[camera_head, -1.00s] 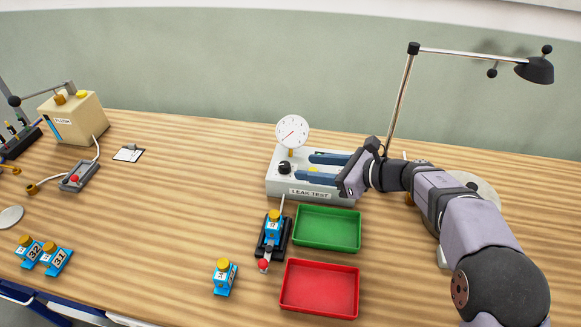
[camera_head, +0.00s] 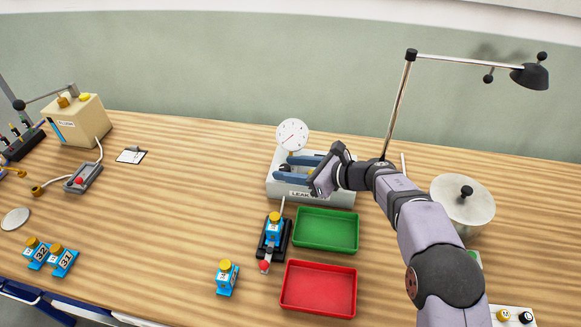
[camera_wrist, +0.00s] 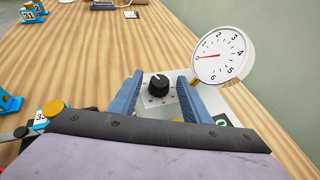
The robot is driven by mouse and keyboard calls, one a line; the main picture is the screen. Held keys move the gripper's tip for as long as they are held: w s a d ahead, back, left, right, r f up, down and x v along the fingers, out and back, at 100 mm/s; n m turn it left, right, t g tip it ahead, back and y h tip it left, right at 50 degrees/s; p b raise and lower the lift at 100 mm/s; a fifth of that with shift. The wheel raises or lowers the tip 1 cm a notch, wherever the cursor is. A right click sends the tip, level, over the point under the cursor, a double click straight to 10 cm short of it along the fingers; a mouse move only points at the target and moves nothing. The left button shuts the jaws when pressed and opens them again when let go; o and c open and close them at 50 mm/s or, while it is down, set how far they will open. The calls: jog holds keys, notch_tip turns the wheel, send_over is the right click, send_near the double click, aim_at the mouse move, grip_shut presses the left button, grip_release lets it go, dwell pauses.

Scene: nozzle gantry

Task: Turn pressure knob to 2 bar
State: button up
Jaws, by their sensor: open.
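The black pressure knob (camera_wrist: 158,84) sits on the white leak test unit (camera_head: 345,197). In the wrist view it has a small white mark on top and lies between the two blue fingers of my gripper (camera_wrist: 159,80), with a gap on each side. In the head view my gripper (camera_head: 282,169) is open at the left part of the unit, and its fingers partly hide the knob. The round white gauge (camera_wrist: 222,55) shows numbers up to 6. Its red needle points left, near the low end. The gauge also stands behind the fingers in the head view (camera_head: 292,134).
A green tray (camera_head: 325,231) and a red tray (camera_head: 318,289) lie in front of the unit. A black fixture (camera_head: 262,243) holding a blue part stands left of the green tray. A lamp (camera_head: 409,90) rises behind.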

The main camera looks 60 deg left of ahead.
jog(key=c, duration=1)
jog(key=shift+s+m+t+b, duration=0.1)
jog(key=shift+m+t+b, duration=0.25)
jog(key=shift+b, duration=0.55)
